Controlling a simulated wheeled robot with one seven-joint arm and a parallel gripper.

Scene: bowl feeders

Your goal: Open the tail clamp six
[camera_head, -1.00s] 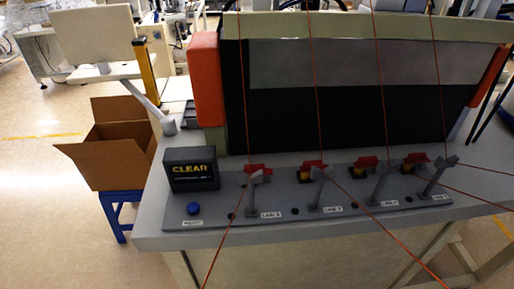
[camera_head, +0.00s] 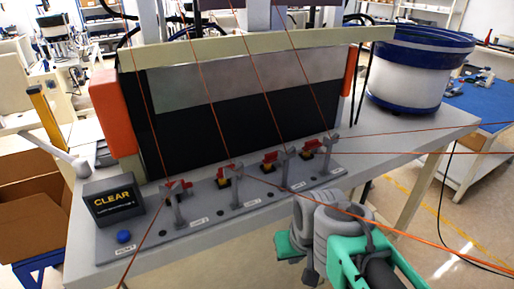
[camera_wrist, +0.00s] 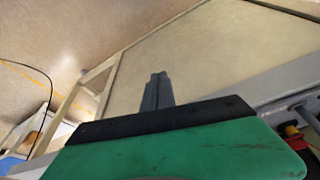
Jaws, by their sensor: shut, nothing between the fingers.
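A grey clamp panel (camera_head: 150,228) on the bench carries a row of several red-levered clamps, each beside a grey forked post. The leftmost clamp (camera_head: 186,185) stands nearest the CLEAR box, partly behind its post (camera_head: 178,208). Other clamps (camera_head: 270,157) follow to the right. The small panel labels are too blurred to tell which is six. My gripper is at the lower right in the head view, in front of the bench and apart from the clamps. In the wrist view my gripper (camera_wrist: 157,92) has its grey fingers together and empty.
Thin orange lines cross above the panel and my arm. The black CLEAR box (camera_head: 112,201) and a blue button (camera_head: 124,237) are at the panel's left. A white-and-blue bowl feeder (camera_head: 415,75) stands at the right. A cardboard box (camera_head: 35,205) is at the left.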

